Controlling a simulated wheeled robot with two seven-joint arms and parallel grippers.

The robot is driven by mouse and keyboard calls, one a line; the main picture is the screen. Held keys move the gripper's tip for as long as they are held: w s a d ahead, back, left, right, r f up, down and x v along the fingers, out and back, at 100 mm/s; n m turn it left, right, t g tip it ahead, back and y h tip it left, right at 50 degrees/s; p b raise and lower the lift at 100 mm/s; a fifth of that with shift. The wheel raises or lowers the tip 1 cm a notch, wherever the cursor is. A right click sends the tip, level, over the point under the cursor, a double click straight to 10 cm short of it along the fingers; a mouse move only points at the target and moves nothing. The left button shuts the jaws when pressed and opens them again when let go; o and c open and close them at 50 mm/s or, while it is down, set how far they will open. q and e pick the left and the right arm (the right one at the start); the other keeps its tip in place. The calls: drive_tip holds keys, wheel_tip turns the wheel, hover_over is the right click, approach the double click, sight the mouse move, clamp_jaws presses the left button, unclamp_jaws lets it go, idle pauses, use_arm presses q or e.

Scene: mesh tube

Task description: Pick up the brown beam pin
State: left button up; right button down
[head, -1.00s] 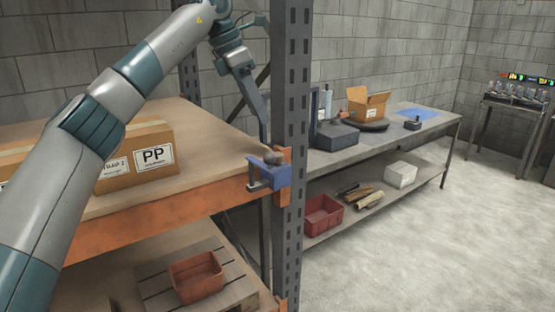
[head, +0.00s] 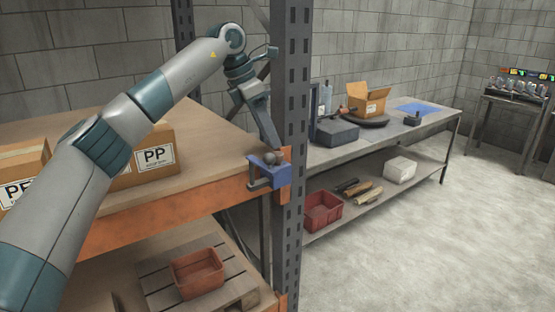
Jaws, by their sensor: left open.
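No clearly brown pin stands out. A small grey-brown rounded knob (head: 271,158), which may be the beam pin, sits at the top of a blue bracket (head: 270,174). The bracket is at the right end of the orange shelf beam (head: 170,214), against the dark slotted upright (head: 292,90). My left gripper (head: 274,146) reaches down from above, its tip just over the knob and beside the upright. It is open. I cannot tell whether it touches the knob. My right gripper is not in view.
Cardboard boxes (head: 143,158) stand on the wooden upper shelf beneath my left arm. A red bin (head: 198,272) sits on the lower shelf. A grey workbench (head: 385,139) with an open carton (head: 368,99) is beyond the upright. The floor at right is clear.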

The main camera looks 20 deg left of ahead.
sight(278, 153)
use_arm(q)
drive_tip(key=p+x, duration=0.2)
drive_tip(key=x, duration=0.1)
drive_tip(key=shift+w+d+f, duration=0.1)
drive_tip(key=shift+d+f, duration=0.05)
drive_tip(key=shift+f, duration=0.1)
drive_tip(key=shift+d+f, duration=0.1)
drive_tip(key=shift+f, duration=0.25)
drive_tip(key=shift+w+f, duration=0.1)
drive_tip(key=shift+f, duration=0.05)
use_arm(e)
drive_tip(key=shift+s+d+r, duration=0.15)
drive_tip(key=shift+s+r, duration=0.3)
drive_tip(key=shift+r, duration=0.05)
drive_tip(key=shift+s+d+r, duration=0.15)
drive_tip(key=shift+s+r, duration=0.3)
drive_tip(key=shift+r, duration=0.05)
use_arm(q)
drive_tip(key=c, duration=1.1)
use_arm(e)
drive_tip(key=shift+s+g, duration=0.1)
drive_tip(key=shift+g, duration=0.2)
